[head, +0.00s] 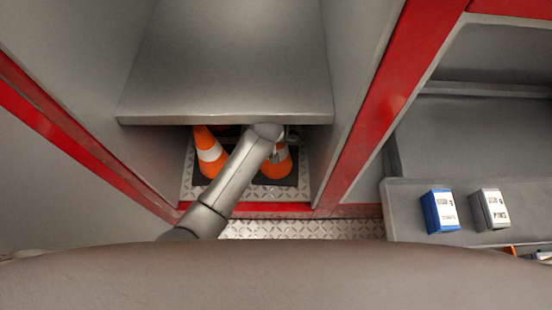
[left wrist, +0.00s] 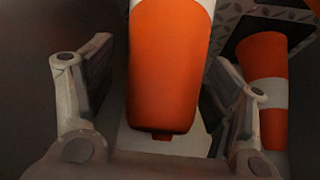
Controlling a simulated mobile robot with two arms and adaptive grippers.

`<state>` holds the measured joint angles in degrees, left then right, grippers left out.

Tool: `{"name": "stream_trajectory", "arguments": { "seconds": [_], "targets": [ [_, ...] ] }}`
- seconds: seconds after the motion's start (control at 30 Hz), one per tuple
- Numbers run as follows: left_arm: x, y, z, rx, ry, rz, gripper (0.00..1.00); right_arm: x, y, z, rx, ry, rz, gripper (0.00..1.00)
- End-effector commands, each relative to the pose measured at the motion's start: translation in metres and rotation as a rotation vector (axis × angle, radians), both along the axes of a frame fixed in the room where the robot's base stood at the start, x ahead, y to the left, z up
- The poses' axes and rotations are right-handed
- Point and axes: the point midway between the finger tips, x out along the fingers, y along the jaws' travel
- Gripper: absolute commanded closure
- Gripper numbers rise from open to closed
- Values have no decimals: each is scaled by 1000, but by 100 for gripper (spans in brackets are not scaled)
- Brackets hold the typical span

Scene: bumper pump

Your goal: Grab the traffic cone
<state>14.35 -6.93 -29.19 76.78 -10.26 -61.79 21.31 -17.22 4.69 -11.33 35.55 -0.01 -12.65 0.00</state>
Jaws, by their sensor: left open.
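Two orange and white traffic cones stand side by side in a low compartment, a left one (head: 208,153) and a right one (head: 278,167). My left arm reaches in over the right cone and hides part of it. In the left wrist view, my left gripper (left wrist: 157,85) is open, with one finger on each side of an orange cone (left wrist: 166,70) with a white band. Gaps show between the fingers and this cone. Another cone (left wrist: 268,85) stands beyond the right finger. My right gripper is not in view.
A grey shelf (head: 235,60) overhangs the cones, with side walls close on both sides. A red edge (head: 262,209) runs along the compartment's front. A blue box (head: 440,211) and a grey box (head: 490,210) stand on a ledge at the right.

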Motion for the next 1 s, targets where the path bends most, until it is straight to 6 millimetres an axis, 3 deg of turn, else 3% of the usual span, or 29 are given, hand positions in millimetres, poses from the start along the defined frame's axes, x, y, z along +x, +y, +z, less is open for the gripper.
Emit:
{"name": "stream_trajectory", "arguments": {
  "seconds": [0.17,0.77,1.0],
  "targets": [
    [0,0,-1,0,0,0,23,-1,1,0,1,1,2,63],
    [-1,0,0,0,1,0,99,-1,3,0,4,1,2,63],
    [1,-1,2,-2,-4,0,100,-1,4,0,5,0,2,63]
  ]
}}
